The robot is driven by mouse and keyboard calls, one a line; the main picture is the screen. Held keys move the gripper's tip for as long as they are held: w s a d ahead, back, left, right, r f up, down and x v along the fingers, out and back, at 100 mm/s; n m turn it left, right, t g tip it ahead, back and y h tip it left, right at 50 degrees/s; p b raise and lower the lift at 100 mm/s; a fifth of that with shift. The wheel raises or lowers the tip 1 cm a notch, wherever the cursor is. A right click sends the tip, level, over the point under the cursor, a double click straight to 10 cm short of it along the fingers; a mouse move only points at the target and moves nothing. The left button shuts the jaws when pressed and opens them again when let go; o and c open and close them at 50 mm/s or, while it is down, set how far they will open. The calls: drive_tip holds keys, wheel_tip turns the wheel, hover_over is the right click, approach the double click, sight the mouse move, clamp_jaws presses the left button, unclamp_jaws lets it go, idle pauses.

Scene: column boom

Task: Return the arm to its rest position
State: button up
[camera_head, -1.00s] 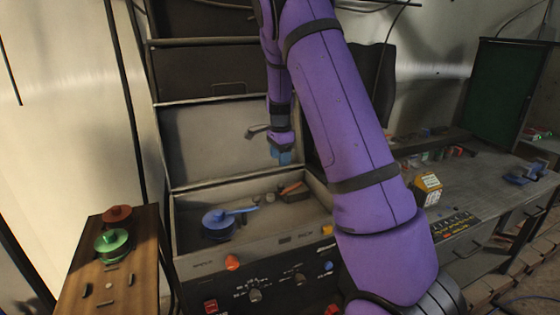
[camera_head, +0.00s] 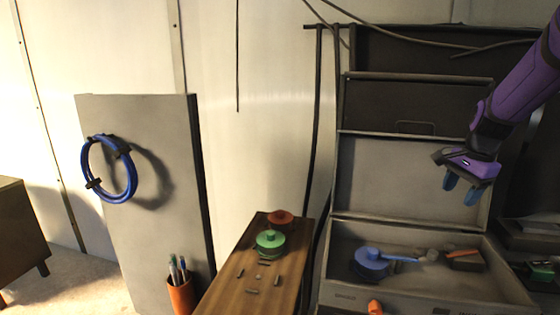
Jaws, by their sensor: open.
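My gripper (camera_head: 466,190) is at the right of the head view, at the end of my purple arm (camera_head: 515,85), which comes in from the right edge. Its blue fingertips point down and are apart, with nothing between them. It hangs in front of the grey upright panel, above an open grey bin (camera_head: 420,245). The bin holds a blue lidded pan-like thing (camera_head: 370,262) and an orange-brown block (camera_head: 465,259). The upper part of my arm is out of view.
A narrow wooden table (camera_head: 222,291) bears a green knob-like thing (camera_head: 270,243) and a red one (camera_head: 280,217). Left of it are an orange cup of pens (camera_head: 180,295) and a grey panel (camera_head: 160,235) with a blue cable coil (camera_head: 108,168). The floor at left is clear.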

drive_tip(key=s+a+r+n+t, duration=0.1)
drive_tip(key=s+a+r+n, duration=0.35)
drive_tip(key=s, duration=0.25)
drive_tip(key=s+a+r+n+t, duration=0.1)
drive_tip(key=s+a+r+n, duration=0.35)
drive_tip(key=s, duration=0.35)
drive_tip(key=s+a+n, duration=0.2)
drive_tip(key=s+n, duration=0.1)
drive_tip(key=s, duration=0.3)
drive_tip(key=s+a+n+t+h, duration=0.1)
drive_tip(key=s+a+n, duration=0.1)
drive_tip(key=s, duration=0.4)
drive_tip(key=shift+s+r+n+t, duration=0.2)
drive_tip(key=shift+s+n+t, duration=0.1)
drive_tip(key=shift+s+n, duration=0.1)
drive_tip(key=shift+w, duration=0.1)
